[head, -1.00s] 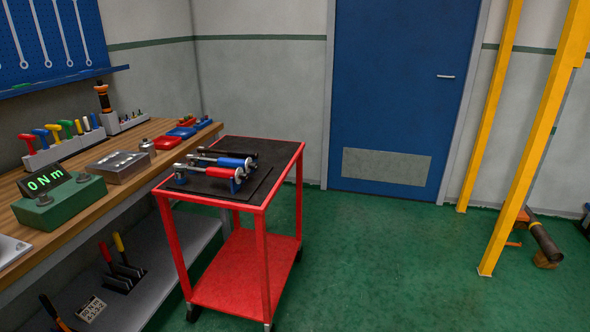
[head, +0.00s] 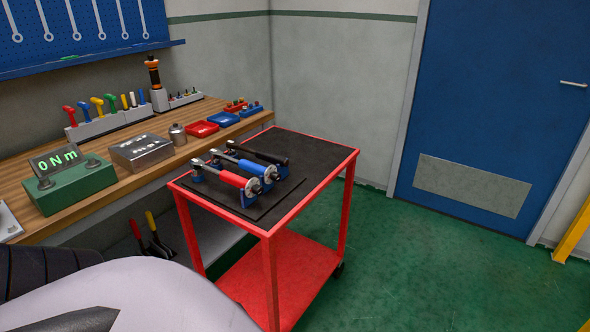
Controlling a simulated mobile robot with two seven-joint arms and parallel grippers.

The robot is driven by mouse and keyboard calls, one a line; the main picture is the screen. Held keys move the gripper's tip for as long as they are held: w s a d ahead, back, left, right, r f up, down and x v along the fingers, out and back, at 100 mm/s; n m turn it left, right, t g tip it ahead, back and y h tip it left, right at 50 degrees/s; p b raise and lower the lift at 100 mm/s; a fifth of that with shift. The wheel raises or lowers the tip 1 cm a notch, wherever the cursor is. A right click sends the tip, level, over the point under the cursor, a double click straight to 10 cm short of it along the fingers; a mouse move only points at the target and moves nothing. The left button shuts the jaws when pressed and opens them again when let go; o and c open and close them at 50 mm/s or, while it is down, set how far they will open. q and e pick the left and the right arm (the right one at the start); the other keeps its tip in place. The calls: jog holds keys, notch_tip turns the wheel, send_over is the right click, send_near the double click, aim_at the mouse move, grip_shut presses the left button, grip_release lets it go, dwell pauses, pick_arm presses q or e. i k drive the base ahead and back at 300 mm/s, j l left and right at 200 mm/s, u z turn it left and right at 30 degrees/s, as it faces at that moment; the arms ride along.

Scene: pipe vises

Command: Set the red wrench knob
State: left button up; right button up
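A red-handled torque wrench (head: 231,180) lies in blue holders near the front of the dark mat on the red cart's top. A round silver end, possibly its knob (head: 253,186), faces right. A blue-handled wrench (head: 251,166) and a black-handled wrench (head: 258,152) lie behind it, roughly parallel. Part of my own arm covers the lower left of the head view. Neither of my grippers can be seen.
The red cart (head: 309,198) stands beside the wooden workbench (head: 128,187). On the bench are a green tester (head: 78,187) reading "0 Nm", a metal box (head: 141,151) and red and blue trays. Green floor (head: 400,270) is open right of the cart.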

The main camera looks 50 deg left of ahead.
aim_at(257, 189)
jog(key=i+l+u, duration=0.1)
jog(key=i+u, duration=0.15)
jog(key=i, duration=0.25)
jog(key=i+l+u, duration=0.25)
jog(key=i, duration=0.25)
jog(key=i+l+u, duration=0.15)
jog(key=i+u, duration=0.15)
jog(key=u, duration=0.15)
jog(key=i+l+u, duration=0.2)
jog(key=u, duration=0.25)
jog(key=i+l+u, duration=0.3)
jog(key=u, duration=0.15)
jog(key=i+l+u, duration=0.15)
jog(key=l+u, duration=0.35)
jog(key=i+l+u, duration=0.1)
jog(key=l+u, duration=0.35)
jog(key=j, duration=0.1)
